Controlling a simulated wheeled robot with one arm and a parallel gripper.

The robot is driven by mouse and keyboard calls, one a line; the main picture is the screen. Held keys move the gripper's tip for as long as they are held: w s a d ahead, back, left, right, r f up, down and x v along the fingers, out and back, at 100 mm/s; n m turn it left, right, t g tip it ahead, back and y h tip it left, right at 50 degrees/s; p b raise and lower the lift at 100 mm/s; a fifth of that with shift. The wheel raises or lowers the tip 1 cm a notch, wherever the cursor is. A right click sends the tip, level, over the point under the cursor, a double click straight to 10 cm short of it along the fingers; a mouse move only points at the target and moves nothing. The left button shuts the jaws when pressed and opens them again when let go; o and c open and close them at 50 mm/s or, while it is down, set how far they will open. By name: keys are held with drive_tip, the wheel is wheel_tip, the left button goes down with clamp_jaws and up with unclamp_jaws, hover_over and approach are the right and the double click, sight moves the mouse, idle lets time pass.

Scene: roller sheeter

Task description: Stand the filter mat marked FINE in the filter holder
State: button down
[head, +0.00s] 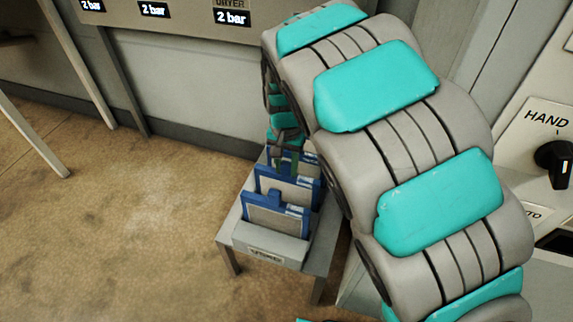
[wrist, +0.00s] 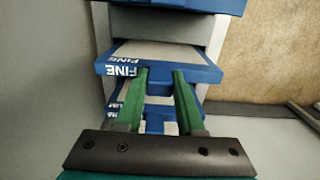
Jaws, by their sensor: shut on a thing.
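A blue-framed filter mat marked FINE (wrist: 165,58) with a pale face lies at the fingertips in the wrist view. My gripper (wrist: 161,74) has its two green fingers closed at this mat's edge; the gripped part is mostly hidden between them. In the head view my gripper (head: 287,152) is at the far end of a grey rack (head: 270,245) of blue-framed mats, partly hidden by my arm. Whether the held mat is clear of its slot I cannot tell. The filter holder is not clearly identifiable.
Other blue-framed mats (head: 277,218) stand in the rack, and another lettered one (wrist: 130,93) shows below the fingertips in the wrist view. The rack sits on a small grey table (head: 228,240). A panel with a HAND switch (head: 553,160) is at right. Floor at left is clear.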

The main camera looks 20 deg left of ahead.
drive_tip(key=shift+f, duration=0.15)
drive_tip(key=c, duration=0.5)
unclamp_jaws()
drive_tip(key=r, duration=0.7)
drive_tip(key=shift+s+d+r+b, duration=0.1)
drive_tip(key=shift+d+r+b, duration=0.1)
drive_tip(key=shift+d+b, duration=0.2)
drive_tip(key=shift+r, duration=0.2)
drive_tip(key=shift+s, duration=0.15)
